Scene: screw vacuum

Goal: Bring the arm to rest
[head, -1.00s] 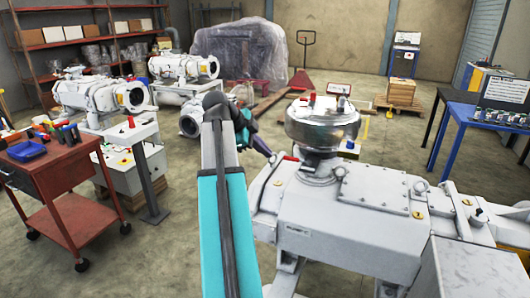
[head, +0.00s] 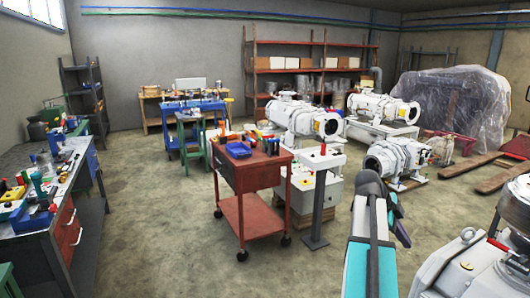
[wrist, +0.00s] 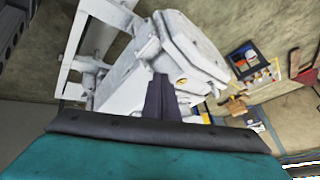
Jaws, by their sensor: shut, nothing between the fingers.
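My teal and dark arm rises at the lower right of the head view, its dark elbow uppermost. In the wrist view my gripper (wrist: 160,88) shows as dark fingers held together, with nothing between them. Behind the fingers in that view is the white vacuum pump machine (wrist: 185,52), seen tilted. I cannot tell the exact gap between them. In the head view the pump machine (head: 465,262) is cut off by the right edge, with part of its shiny metal dome (head: 514,212) showing.
A red tool cart (head: 250,182) stands mid-view, with a control post (head: 318,195) beside it. A workbench (head: 45,215) with tools lines the left side. White pumps (head: 305,118) stand behind the cart. Open concrete floor (head: 165,220) lies between bench and cart.

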